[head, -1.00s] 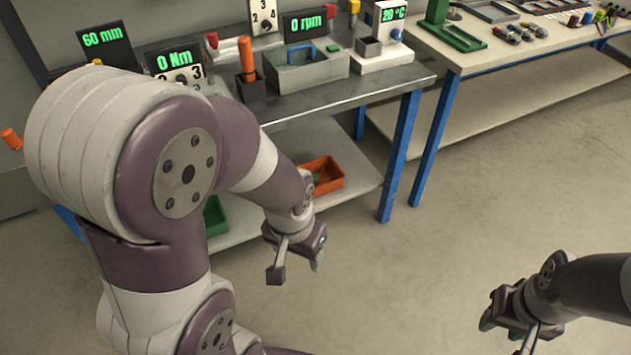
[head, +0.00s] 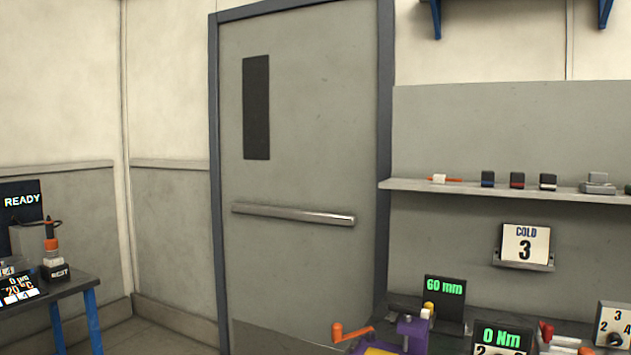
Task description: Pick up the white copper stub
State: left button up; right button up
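I cannot make out the white copper stub for certain. On the wall shelf (head: 400,185) at the right stand several small pieces. One is a small white block (head: 438,179) with an orange rod through or behind it. Beside it are dark blocks with a blue band (head: 487,180), a red band (head: 517,181) and a white band (head: 547,182). Which of these, if any, is the stub is too small to tell. Neither of my grippers is in the head view.
A grey door (head: 300,120) with a push bar (head: 293,214) fills the middle. The workbench at lower right carries a purple clamp (head: 413,330), an orange handle (head: 350,333) and a "60 mm" display (head: 445,298). A blue-legged table (head: 70,285) stands at lower left.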

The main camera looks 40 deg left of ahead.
aim_at(436, 179)
jog(key=u, duration=0.7)
